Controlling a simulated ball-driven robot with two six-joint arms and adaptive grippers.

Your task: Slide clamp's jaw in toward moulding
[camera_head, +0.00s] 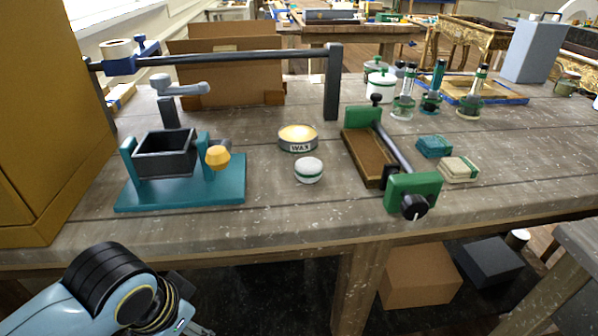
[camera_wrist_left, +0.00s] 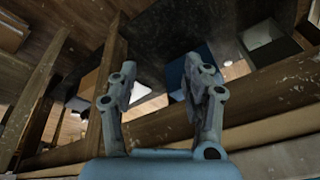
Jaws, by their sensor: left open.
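The clamp lies on the bench right of centre in the head view, with a green far end (camera_head: 362,116), a grey bar (camera_head: 394,140) and a green near jaw (camera_head: 412,190) at the bench's front edge. A dark screw knob (camera_head: 413,206) sits on the near jaw. A brown wooden piece (camera_head: 366,155), probably the moulding, lies along the bar's left side. A small dark block touches or nearly touches its near end. My left gripper (camera_wrist_left: 155,68) is open and empty, low in front of the bench; in the head view its hand is mostly cut off. My right gripper is not in view.
A teal-based pot stand (camera_head: 180,190), a wax tin (camera_head: 298,138) and a white round jar (camera_head: 309,170) stand left of the clamp. Teal and cream blocks (camera_head: 458,169) lie right of it. A yellow cabinet (camera_head: 40,130) borders the left. The bench's front strip is clear.

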